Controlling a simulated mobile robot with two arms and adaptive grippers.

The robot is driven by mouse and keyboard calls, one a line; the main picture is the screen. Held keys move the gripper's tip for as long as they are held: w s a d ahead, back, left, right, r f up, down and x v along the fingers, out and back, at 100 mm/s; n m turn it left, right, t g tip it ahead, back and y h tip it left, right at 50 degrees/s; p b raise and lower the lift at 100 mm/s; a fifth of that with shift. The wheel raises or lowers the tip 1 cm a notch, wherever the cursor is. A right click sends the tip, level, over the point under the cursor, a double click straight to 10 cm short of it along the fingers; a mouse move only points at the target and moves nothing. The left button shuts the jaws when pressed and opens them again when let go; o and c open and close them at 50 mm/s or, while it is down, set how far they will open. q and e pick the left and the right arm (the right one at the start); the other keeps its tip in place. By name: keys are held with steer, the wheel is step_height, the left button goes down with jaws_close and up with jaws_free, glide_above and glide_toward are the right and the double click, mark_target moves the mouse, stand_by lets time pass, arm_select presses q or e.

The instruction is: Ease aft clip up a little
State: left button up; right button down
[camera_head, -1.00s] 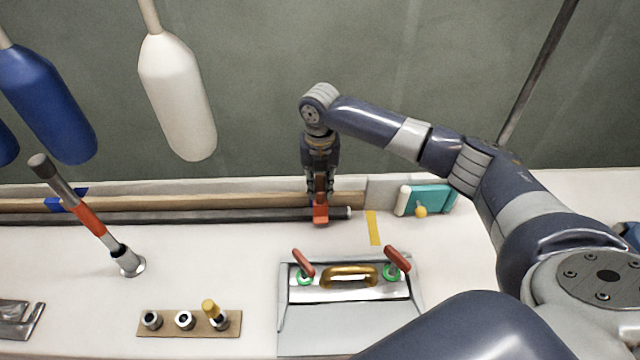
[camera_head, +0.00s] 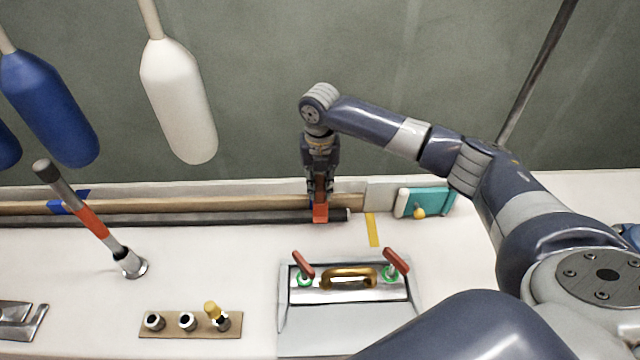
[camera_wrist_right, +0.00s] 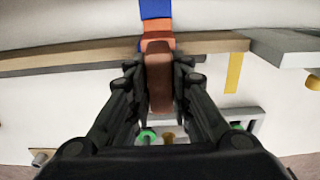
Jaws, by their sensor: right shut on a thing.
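The aft clip is a red-orange piece (camera_head: 320,212) at the right part of the wooden rail and dark rod at the back of the bench. My right gripper (camera_head: 320,196) points down over it and is shut on it. In the right wrist view the clip's brownish-red part (camera_wrist_right: 158,82) sits between the two fingers (camera_wrist_right: 158,88), with orange and blue bands beyond it. The fingers hide part of the clip. My left gripper is not in view.
The dark rod (camera_head: 220,219) lies along the wooden rail (camera_head: 230,204). A teal block (camera_head: 429,201) and a yellow strip (camera_head: 373,230) are to the right. A panel with red levers and a brass handle (camera_head: 348,279) stands in front. Paddles hang at the left.

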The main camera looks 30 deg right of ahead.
steer(key=shift+w+r, duration=0.15)
steer(key=shift+r, duration=0.05)
steer(key=c, duration=1.4)
jaws_free()
steer(key=shift+o, duration=0.2)
